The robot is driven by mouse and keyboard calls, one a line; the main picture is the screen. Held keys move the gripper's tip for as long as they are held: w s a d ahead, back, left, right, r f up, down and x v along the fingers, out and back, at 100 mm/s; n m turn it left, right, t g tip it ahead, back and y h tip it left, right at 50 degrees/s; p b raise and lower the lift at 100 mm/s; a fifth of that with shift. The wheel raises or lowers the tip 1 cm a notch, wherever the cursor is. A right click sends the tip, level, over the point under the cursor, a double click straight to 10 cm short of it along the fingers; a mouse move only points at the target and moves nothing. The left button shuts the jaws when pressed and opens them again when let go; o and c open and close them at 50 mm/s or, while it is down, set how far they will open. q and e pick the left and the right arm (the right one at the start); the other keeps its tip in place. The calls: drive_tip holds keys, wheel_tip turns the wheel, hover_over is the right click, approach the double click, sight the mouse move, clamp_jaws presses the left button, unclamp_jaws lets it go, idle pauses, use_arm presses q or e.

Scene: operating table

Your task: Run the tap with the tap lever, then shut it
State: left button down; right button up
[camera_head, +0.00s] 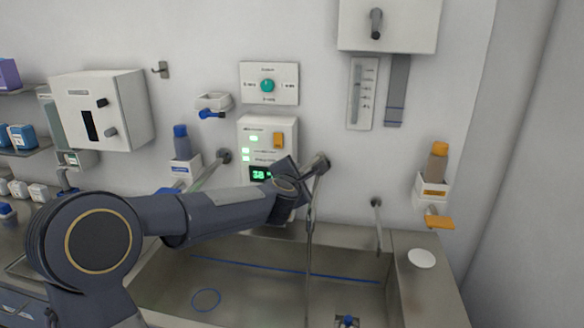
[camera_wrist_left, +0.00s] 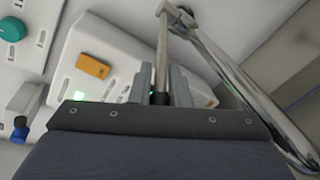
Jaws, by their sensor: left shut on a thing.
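The tap (camera_head: 322,163) is mounted on the wall above the steel sink (camera_head: 250,248). In the left wrist view its long metal spout (camera_wrist_left: 225,70) slants down to the right. My left gripper (camera_wrist_left: 162,88) is shut on the thin metal tap lever (camera_wrist_left: 162,55), which stands between its two fingers. In the head view my left gripper (camera_head: 300,182) is at the tap, and my wrist hides most of the lever. A thin vertical strand (camera_head: 308,250) drops from the tap into the sink; I cannot tell whether it is spout or water. My right gripper is not in view.
A white wall unit (camera_head: 268,130) with a green display is just behind my wrist. Bottles in holders (camera_head: 436,165) hang at the right and left. A blue ring (camera_head: 206,300) lies in the sink. A white disc (camera_head: 421,258) lies on the right rim.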

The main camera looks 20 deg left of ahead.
use_arm(q)
drive_tip(key=shift+w+d+r, duration=0.15)
drive_tip(key=shift+d+r, duration=0.05)
drive_tip(key=shift+r, duration=0.35)
drive_tip(key=shift+w+d, duration=0.1)
drive_tip(key=shift+d, duration=0.05)
drive_tip(key=c, duration=1.6)
unclamp_jaws()
drive_tip(key=shift+w+d+f, duration=0.1)
drive_tip(key=shift+w+d, duration=0.05)
drive_tip(key=shift+w, duration=0.05)
drive_tip(key=shift+c, duration=0.2)
drive_tip(key=shift+o, duration=0.8)
drive_tip(key=shift+w+d+f, duration=0.2)
drive_tip(key=shift+w+f, duration=0.05)
drive_tip(key=shift+w, duration=0.2)
drive_tip(key=shift+s+a, duration=0.1)
drive_tip(key=shift+a, duration=0.05)
drive_tip(key=shift+s, duration=0.2)
drive_tip(key=v, duration=0.8)
drive_tip(key=shift+b, duration=0.3)
drive_tip(key=shift+a, duration=0.1)
